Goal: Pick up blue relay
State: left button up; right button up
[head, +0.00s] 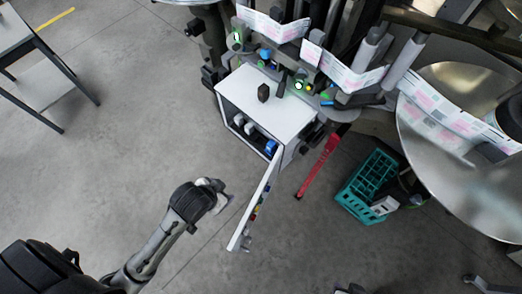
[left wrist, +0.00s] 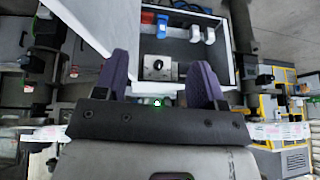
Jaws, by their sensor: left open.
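The blue relay (head: 270,147) sits inside an open white cabinet (head: 290,112), at the end near the door hinge. In the left wrist view a blue block (left wrist: 161,27), which looks like the same relay, stands in the cabinet. My right gripper is not clearly visible.
The cabinet door (head: 254,205) swings out to the right of my left gripper, with small coloured items on its inner side. A grey box with a black knob (left wrist: 158,68) is in the cabinet. A teal crate (head: 368,185) stands at right.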

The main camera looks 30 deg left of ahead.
pick_arm(q)
jog(key=w+f+t+b, duration=0.1)
jog(key=w+f+b, duration=0.25)
jog(key=f, duration=0.25)
jog(key=w+f+b, duration=0.3)
jog(key=f+b, duration=0.2)
jog(key=f, duration=0.1)
jog(key=t+h+b, duration=0.4)
jog(key=t+b, duration=0.7)
jog(key=b, duration=0.2)
send_near(269, 148)
jog(key=b+x, duration=0.2)
jog(key=x, duration=0.6)
jog(key=shift+w+b, duration=0.15)
jog(key=shift+b, duration=0.25)
jog(key=shift+w+d+f+b, duration=0.15)
jog(key=shift+w+f+b, duration=0.05)
jog(key=shift+w+b, duration=0.2)
jog(key=x, duration=0.1)
jog(key=b+x, duration=0.1)
jog(key=x, duration=0.1)
jog(key=shift+w+f+b, duration=0.25)
jog(key=shift+b, duration=0.05)
jog(key=shift+w+d+r, duration=0.1)
jog(key=shift+w, duration=0.4)
pick_arm(e)
notch_tip(269, 148, down, 29)
jog(key=shift+w+a+f, duration=0.2)
jog(key=shift+w, duration=0.05)
